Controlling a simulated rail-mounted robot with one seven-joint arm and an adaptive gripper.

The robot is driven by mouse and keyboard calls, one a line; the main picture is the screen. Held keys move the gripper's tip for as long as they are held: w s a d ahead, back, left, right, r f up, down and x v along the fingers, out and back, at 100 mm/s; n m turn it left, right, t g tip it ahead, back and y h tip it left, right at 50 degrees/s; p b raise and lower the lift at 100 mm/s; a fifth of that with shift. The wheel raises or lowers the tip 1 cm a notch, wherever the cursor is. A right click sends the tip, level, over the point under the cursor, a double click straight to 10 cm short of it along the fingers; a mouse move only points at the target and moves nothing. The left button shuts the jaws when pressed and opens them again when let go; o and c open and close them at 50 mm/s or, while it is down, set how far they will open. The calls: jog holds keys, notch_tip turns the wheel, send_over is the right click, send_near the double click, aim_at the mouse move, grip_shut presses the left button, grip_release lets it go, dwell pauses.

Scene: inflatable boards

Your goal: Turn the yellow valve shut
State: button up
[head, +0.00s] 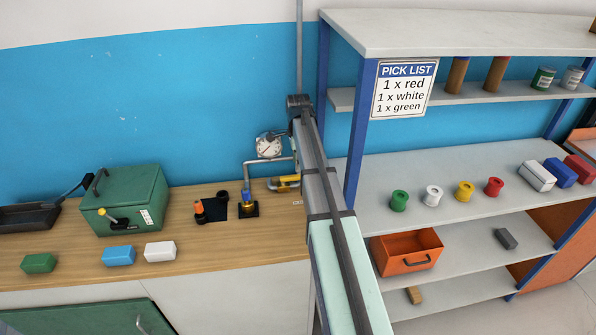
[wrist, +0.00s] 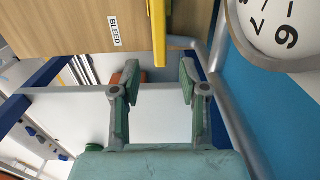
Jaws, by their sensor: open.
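The yellow valve handle (head: 289,181) lies along the grey pipe by the wall in the head view, left of my arm, which may cover part of it. In the wrist view a yellow bar (wrist: 157,30), its handle, comes down from the top edge and ends near the level of my fingertips. My gripper (wrist: 158,72) is open there, one green finger on each side of the bar's line, with clear gaps and nothing held. I cannot tell the depth between bar and fingers. My gripper is hidden in the head view.
A round gauge (head: 268,146) stands above the pipe, close to my gripper's right in the wrist view (wrist: 284,25). A BLEED label (wrist: 114,32) is on the wood. A blue-and-brass fitting (head: 247,199) stands left of the valve. A shelf post (head: 359,140) rises right of my arm.

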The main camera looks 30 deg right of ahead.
aim_at(298, 176)
jog(key=shift+f+p, duration=0.6)
jog(key=shift+f, duration=2.25)
grip_shut()
